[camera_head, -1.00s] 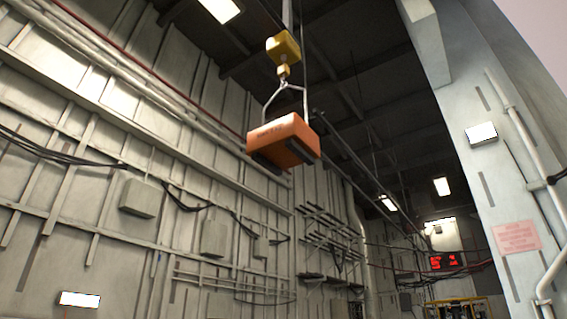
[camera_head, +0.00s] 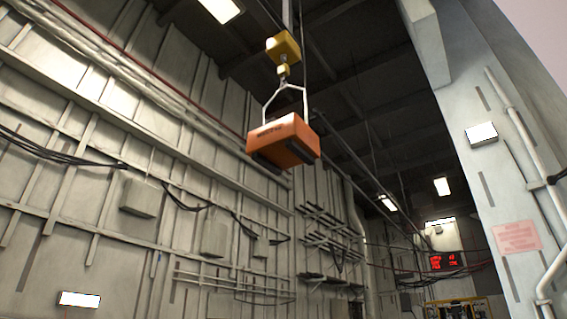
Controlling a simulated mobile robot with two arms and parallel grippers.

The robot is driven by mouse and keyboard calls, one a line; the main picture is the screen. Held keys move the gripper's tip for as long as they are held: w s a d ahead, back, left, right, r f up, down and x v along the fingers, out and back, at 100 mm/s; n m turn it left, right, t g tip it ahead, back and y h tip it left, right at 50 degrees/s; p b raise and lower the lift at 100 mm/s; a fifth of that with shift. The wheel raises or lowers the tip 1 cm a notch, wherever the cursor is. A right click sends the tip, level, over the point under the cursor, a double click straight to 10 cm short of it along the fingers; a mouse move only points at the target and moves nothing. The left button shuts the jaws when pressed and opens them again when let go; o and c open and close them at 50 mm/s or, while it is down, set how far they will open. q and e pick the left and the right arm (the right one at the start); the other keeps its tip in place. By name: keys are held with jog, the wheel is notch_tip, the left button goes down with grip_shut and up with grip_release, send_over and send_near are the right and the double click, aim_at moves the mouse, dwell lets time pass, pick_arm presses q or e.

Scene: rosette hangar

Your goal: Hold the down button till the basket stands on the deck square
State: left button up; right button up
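An orange basket (camera_head: 284,141) hangs high in the air in the head view, seen from below. A white bail (camera_head: 285,93) joins it to a yellow hoist block (camera_head: 283,47) on a line running up to the dark ceiling. The down button and the deck square are not in view. Neither of my grippers shows in the view.
A pale ribbed wall with pipes and cables fills the left. A pale pillar with a pink sign (camera_head: 516,237) stands at the right. A red lit display (camera_head: 445,261) and a yellow frame (camera_head: 459,308) are at the back. The floor is out of view.

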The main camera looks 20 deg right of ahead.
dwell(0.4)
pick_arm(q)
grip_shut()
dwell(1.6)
